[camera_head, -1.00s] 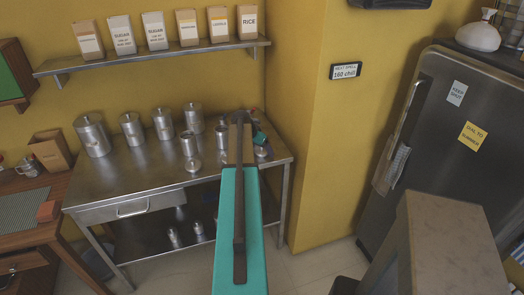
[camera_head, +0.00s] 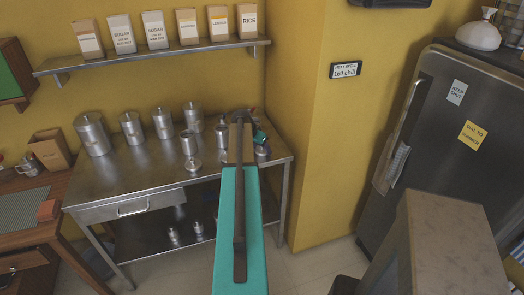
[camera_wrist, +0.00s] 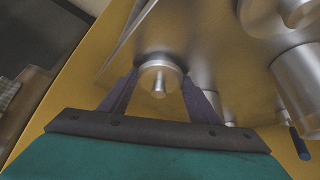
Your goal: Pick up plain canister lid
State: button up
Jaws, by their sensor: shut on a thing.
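In the wrist view a round steel canister lid (camera_wrist: 147,76) with a short knob sits between the two dark fingers of my gripper (camera_wrist: 160,82). The fingers are shut on it, one on each side. In the head view my gripper (camera_head: 259,137) is at the right end of the steel table, largely hidden behind my arm. Whether the lid is clear of the surface below is hard to tell. Another small lid-like steel piece (camera_head: 195,164) lies on the table in front of a slim canister (camera_head: 188,144).
Several steel canisters (camera_head: 93,136) stand along the back of the steel table (camera_head: 130,175). A shelf (camera_head: 150,56) with boxes hangs above. The yellow wall (camera_head: 290,130) is close on the right of my gripper. The lower shelf holds small steel pieces (camera_head: 173,235).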

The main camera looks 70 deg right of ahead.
jog(key=shift+r, duration=0.1)
jog(key=shift+r+b, duration=0.75)
jog(key=shift+r, duration=0.6)
jog(key=w+a+b, duration=0.1)
jog(key=w+a, duration=0.1)
jog(key=a, duration=0.2)
jog(key=w+a+r+b, duration=0.1)
jog(key=w+a, duration=0.1)
jog(key=a, duration=0.3)
jog(key=w+a+r+b, duration=0.1)
jog(key=w+a+b, duration=0.1)
jog(key=a, duration=0.3)
jog(key=shift+w+a, duration=0.25)
jog(key=shift+w, duration=0.25)
